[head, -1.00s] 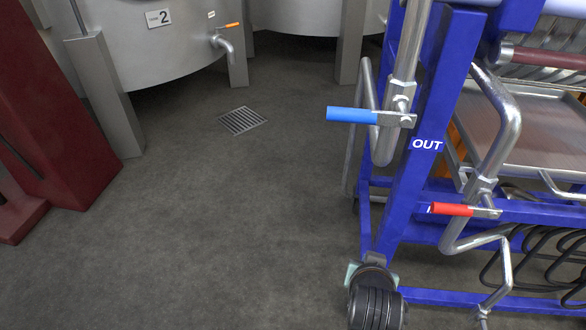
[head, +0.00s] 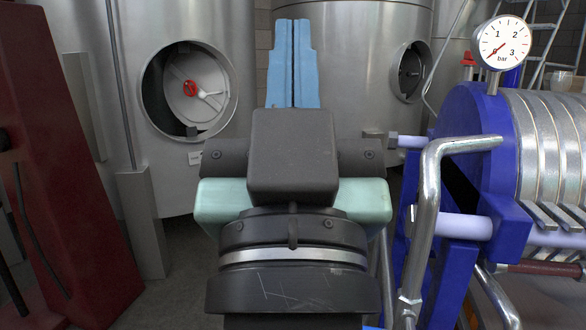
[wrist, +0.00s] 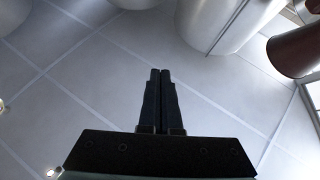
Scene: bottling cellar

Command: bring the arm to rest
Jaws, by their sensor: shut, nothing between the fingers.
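My gripper (head: 293,24) stands in the middle of the head view, raised in front of the tanks. Its two light blue fingers lie side by side and point up in the picture, with only a thin line between them. My dark wrist and pale green arm parts are below it. In the wrist view my gripper (wrist: 160,72) shows as two dark fingers pressed together, with nothing between them.
A blue filter press (head: 470,120) with a pressure gauge (head: 504,43) and a bent metal pipe (head: 428,200) stands close on the right. Steel tanks (head: 80,35) stand behind. A dark red post (head: 60,150) is at the left.

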